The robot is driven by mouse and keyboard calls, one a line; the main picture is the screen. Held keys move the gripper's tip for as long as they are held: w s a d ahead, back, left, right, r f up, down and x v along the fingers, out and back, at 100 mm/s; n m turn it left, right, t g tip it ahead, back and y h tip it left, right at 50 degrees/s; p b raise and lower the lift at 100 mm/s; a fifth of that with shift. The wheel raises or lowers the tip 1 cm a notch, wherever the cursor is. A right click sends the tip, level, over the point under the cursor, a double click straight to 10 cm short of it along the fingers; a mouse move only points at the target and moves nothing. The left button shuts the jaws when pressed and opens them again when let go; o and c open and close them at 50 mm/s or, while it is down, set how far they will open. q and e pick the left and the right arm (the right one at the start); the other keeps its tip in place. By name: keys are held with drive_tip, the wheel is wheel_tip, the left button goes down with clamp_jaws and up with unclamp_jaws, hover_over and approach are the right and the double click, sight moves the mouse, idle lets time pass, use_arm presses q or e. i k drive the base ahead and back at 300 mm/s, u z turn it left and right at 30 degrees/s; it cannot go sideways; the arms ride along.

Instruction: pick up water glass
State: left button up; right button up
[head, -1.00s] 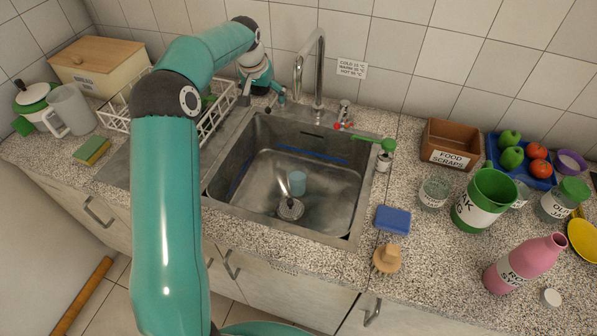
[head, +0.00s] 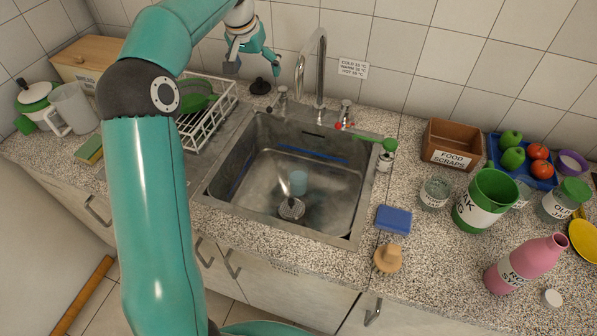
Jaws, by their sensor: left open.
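A clear glass (head: 435,193) stands upright on the counter right of the sink, left of the green and white container. A second clear glass (head: 522,194), partly hidden, stands behind that container. A pale blue, see-through cup (head: 299,182) is in the sink basin. I cannot tell which of these is the water glass. My left gripper (head: 254,66) is open and empty, raised near the wall behind the sink's left back corner, apart from all of these. My right gripper is not in view.
The tap (head: 319,80) rises behind the sink (head: 350,215). A white dish rack (head: 210,128) stands left of it. A green-handled brush (head: 375,140), blue sponge (head: 393,218), wooden brush (head: 388,258) and pink bottle (head: 525,262) are on the right.

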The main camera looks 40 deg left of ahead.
sight(297, 174)
drive_tip(key=k, duration=1)
